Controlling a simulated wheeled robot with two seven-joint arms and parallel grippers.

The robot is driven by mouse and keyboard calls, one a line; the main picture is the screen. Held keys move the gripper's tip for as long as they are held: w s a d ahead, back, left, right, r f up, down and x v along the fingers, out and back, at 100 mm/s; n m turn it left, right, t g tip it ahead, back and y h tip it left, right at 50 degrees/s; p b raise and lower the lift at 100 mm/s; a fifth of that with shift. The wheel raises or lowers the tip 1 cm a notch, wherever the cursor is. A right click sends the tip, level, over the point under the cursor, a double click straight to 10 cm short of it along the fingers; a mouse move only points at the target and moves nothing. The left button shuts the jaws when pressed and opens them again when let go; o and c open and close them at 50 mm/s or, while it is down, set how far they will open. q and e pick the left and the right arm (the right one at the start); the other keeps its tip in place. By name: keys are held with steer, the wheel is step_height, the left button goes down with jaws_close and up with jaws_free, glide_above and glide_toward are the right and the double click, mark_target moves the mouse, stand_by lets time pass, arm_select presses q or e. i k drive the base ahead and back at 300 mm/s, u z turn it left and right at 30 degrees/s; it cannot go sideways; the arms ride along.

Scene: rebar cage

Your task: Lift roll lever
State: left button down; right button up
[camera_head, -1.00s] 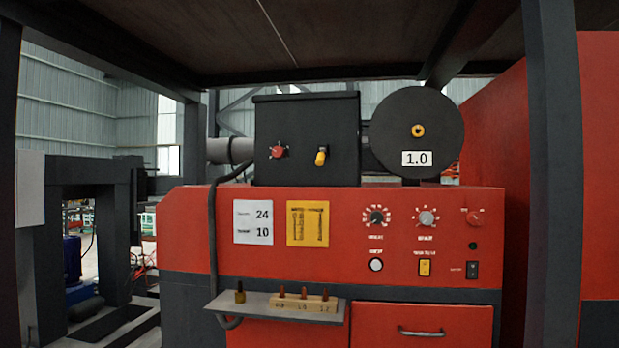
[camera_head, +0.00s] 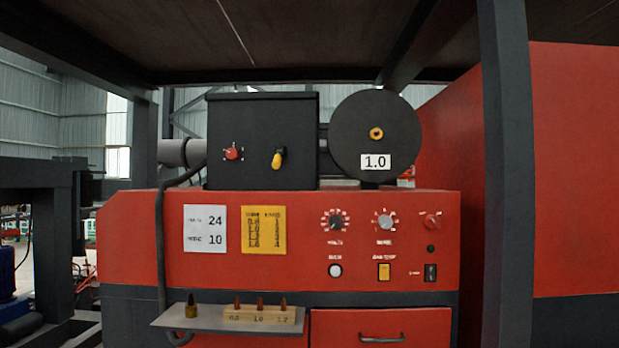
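A black box (camera_head: 263,118) stands on top of a red machine cabinet (camera_head: 134,240). A yellow lever (camera_head: 278,158) is on the box's front face; it leans slightly, its top to the right. A red knob (camera_head: 232,153) sits left of it on the same face. A black wire-roll disc (camera_head: 376,110) with a yellow hub and a white "1.0" label stands to the right of the box. I cannot tell from a label which part is the roll lever. Neither gripper is in view.
The red panel carries dials (camera_head: 336,221), a white card (camera_head: 205,228) and a yellow chart (camera_head: 264,229). A grey shelf (camera_head: 170,319) below holds a wooden block (camera_head: 258,320) with several small tips. A dark post (camera_head: 507,180) stands at right, and a dark roof hangs overhead.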

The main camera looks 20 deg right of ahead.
mark_target(277, 161)
steer(key=z, duration=0.95)
steer(key=i, duration=0.9)
steer(key=u, duration=0.45)
